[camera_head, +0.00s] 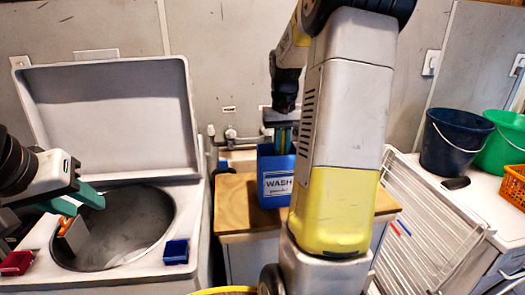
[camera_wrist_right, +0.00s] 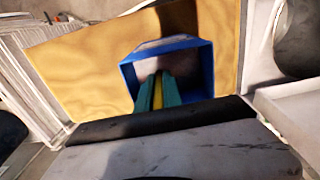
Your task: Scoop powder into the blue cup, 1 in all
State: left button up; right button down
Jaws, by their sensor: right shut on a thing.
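The blue cup (camera_head: 177,252) stands on the front right rim of the open washer. A blue box labelled WASH (camera_head: 275,180) stands on the wooden cabinet top, and it also shows in the right wrist view (camera_wrist_right: 205,75) with greyish powder inside. My right gripper (camera_wrist_right: 158,90) reaches down into the box, shut on a yellow scoop handle (camera_wrist_right: 158,97). The scoop's bowl is hidden. In the head view my right arm covers much of the area beside the box. My left gripper (camera_head: 82,203) is over the washer opening, its teal fingers apart.
A red cup (camera_head: 17,262) stands at the washer's left front. An orange and grey piece (camera_head: 73,234) shows at the drum opening (camera_head: 125,225). Dark blue (camera_head: 455,145) and green (camera_head: 503,145) buckets and an orange basket (camera_head: 514,186) stand at right, beside a white rack (camera_head: 425,225).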

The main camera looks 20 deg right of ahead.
notch_tip(320, 180, up, 12)
jog(key=shift+r, duration=0.4)
dwell(0.6)
dwell(0.4)
